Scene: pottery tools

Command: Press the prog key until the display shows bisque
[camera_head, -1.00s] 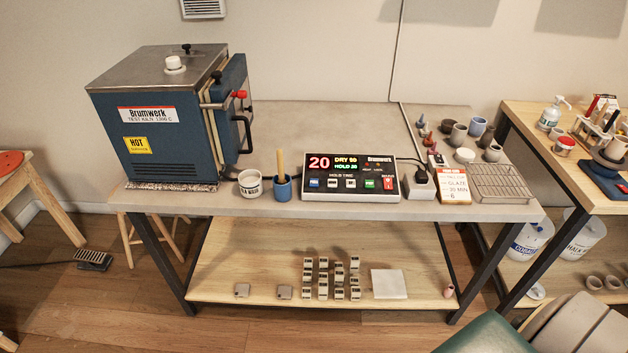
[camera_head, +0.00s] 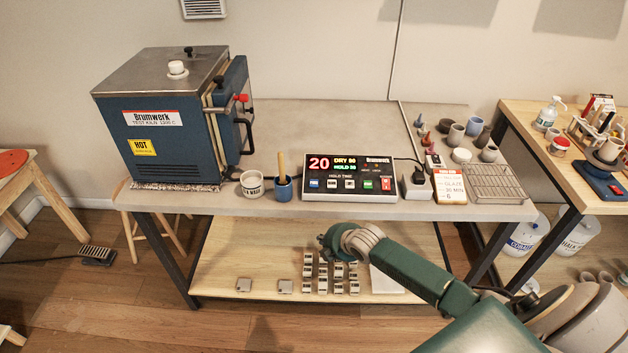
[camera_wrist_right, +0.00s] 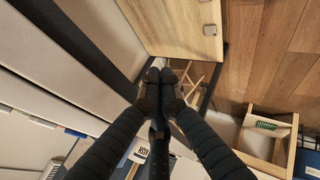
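The controller (camera_head: 350,194) lies on the bench right of the kiln. Its display (camera_head: 332,163) shows a red 20 and lines that start with DRY and HOLD. The blue key (camera_head: 314,184) at the left end of its key row looks like the prog key; its label is too small to read surely. My right gripper (camera_head: 325,240) is in front of the bench, below the controller and apart from it. In the right wrist view its two fingertips (camera_wrist_right: 161,76) meet, with nothing between them. My left gripper is not in view.
A blue kiln (camera_head: 172,120) stands left on the bench. A white cup (camera_head: 252,184) and a blue cup (camera_head: 283,190) with a wooden handle stand just left of the controller. A white plug box (camera_head: 416,185), a card (camera_head: 449,186) and a wire rack (camera_head: 497,184) lie to its right.

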